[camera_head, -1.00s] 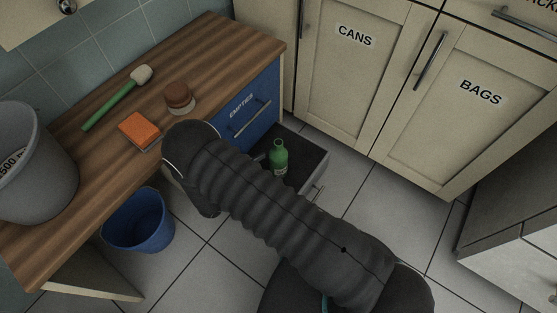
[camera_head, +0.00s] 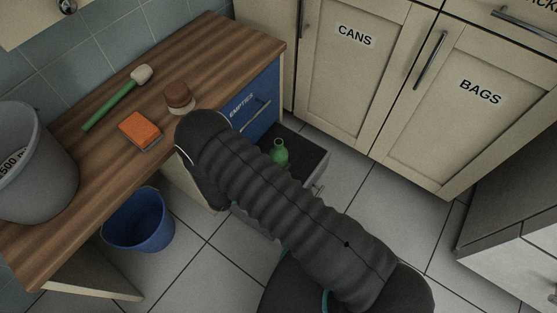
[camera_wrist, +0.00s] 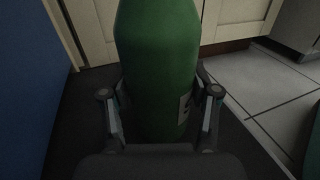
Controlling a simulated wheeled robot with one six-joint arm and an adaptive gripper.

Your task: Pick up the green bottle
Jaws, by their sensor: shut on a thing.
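The green bottle (camera_head: 279,152) shows in the head view in the open dark drawer below the blue "EMPTIES" front, its lower part hidden by my arm. In the wrist view the bottle (camera_wrist: 158,65) fills the middle, upright, with a pale label edge at its right side. My gripper (camera_wrist: 160,115) has one finger on each side of the bottle and is shut on it. The gripper is hidden behind my arm in the head view. I cannot tell whether the bottle's base touches the drawer floor.
The open drawer (camera_head: 312,160) sits beside the wooden counter (camera_head: 215,50). A blue bin (camera_head: 137,222) stands on the floor.

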